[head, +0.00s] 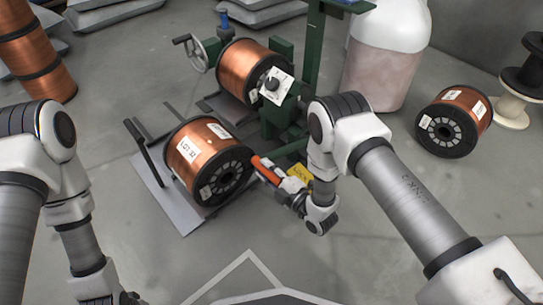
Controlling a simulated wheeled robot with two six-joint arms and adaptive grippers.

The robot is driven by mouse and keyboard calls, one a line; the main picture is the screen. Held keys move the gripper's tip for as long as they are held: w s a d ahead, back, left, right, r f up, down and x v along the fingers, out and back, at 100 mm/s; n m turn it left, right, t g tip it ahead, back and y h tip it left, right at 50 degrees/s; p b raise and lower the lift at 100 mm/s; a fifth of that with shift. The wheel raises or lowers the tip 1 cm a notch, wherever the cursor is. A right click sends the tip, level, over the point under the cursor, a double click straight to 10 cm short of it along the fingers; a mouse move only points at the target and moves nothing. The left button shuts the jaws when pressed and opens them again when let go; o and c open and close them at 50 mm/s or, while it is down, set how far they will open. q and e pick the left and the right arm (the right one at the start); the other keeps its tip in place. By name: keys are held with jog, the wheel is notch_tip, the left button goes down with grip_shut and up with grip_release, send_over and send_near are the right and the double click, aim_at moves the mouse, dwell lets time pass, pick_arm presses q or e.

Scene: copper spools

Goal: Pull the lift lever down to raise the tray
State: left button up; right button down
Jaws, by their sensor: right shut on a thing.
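The red-orange lift lever (263,170) shows just right of the lower copper spool. My right gripper (278,181) is shut on it, and the jaws hide part of the lever. The grey tray (165,201) lies low on the floor side of the green stand, with a black bar (144,152) rising at its left. A copper spool (195,146) with white labels rests on its side on the tray. I cannot tell a gap under the tray. My left arm reaches down to the bottom left edge, and its jaws are out of frame.
The green stand (279,120) carries another copper spool (246,66), with a handwheel (197,55) at its left. A yellow label (300,173) is beside my right wrist. A white container (381,65) and a loose spool (454,121) stand at the right. The front floor is clear.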

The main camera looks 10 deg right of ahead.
jog(key=f, duration=0.2)
jog(key=f+b, duration=0.1)
jog(key=shift+s+a+f, duration=0.15)
jog(key=shift+s+a, duration=0.1)
jog(key=shift+a, duration=0.05)
jog(key=shift+f, duration=0.1)
jog(key=c, duration=0.8)
grip_release()
jog(key=shift+a+f, duration=0.1)
jog(key=shift+s, duration=0.1)
jog(key=v, duration=1.2)
jog(key=shift+r, duration=0.25)
